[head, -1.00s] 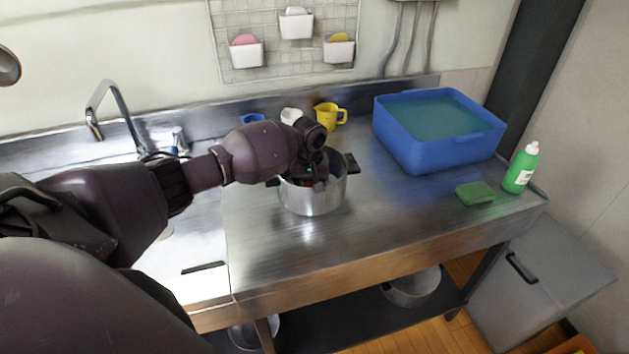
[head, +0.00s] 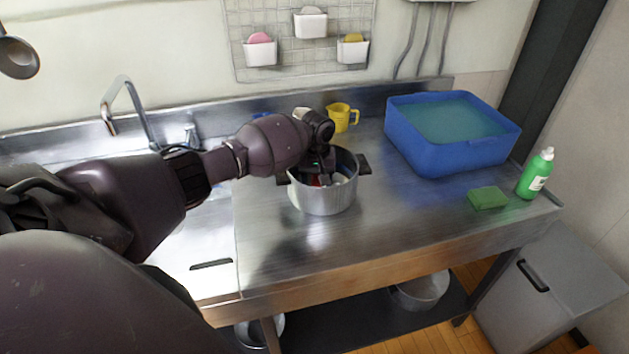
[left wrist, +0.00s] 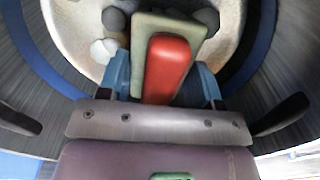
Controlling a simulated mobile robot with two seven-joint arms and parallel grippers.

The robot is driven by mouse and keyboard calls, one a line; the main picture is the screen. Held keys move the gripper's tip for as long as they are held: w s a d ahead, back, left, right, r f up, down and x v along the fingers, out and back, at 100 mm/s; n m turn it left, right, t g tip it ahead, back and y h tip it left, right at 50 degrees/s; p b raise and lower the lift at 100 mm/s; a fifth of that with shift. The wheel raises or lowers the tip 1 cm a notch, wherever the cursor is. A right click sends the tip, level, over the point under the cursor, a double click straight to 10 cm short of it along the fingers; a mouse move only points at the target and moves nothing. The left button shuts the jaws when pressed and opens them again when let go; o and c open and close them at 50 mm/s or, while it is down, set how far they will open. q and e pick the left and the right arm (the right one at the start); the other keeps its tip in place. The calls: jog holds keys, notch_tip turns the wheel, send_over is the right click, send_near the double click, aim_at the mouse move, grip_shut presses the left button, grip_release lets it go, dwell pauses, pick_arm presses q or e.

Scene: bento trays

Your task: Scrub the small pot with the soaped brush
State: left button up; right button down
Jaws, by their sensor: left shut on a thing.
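The small metal pot (head: 325,200) stands upright on the steel counter, its dark side handles showing. My left gripper (head: 322,176) reaches down into its opening. In the left wrist view my left gripper (left wrist: 165,85) is shut on a brush (left wrist: 168,62) with a red handle part and a grey-green block beyond it. The brush is inside the pot, whose pale inner floor (left wrist: 75,25) shows, with several grey and whitish lumps around the brush. The bristles are hidden, so I cannot tell whether they touch the pot. My right gripper is not in view.
A blue basin of water (head: 450,155) stands at the back right. A green sponge (head: 488,198) and a green bottle (head: 535,175) are near the right edge. A yellow mug (head: 340,117) stands behind the pot. The counter's front right is clear.

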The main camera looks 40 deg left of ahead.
pick_arm(q)
jog(key=shift+w+d+f, duration=0.1)
jog(key=shift+w+d, duration=0.4)
jog(key=shift+d, duration=0.15)
jog(key=shift+w+d, duration=0.5)
jog(key=shift+w, duration=0.05)
jog(key=shift+r+p, duration=0.3)
jog(key=shift+p, duration=0.05)
jog(key=shift+s+a+p, duration=0.8)
jog(key=shift+a+p, duration=0.1)
jog(key=shift+p, duration=0.3)
jog(key=shift+s+a+f+p, duration=0.15)
jog(key=shift+s+a+p, duration=0.25)
jog(key=shift+s+p, duration=0.1)
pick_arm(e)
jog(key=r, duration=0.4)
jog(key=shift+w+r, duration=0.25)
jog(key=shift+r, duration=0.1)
pick_arm(q)
jog(key=shift+f, duration=0.1)
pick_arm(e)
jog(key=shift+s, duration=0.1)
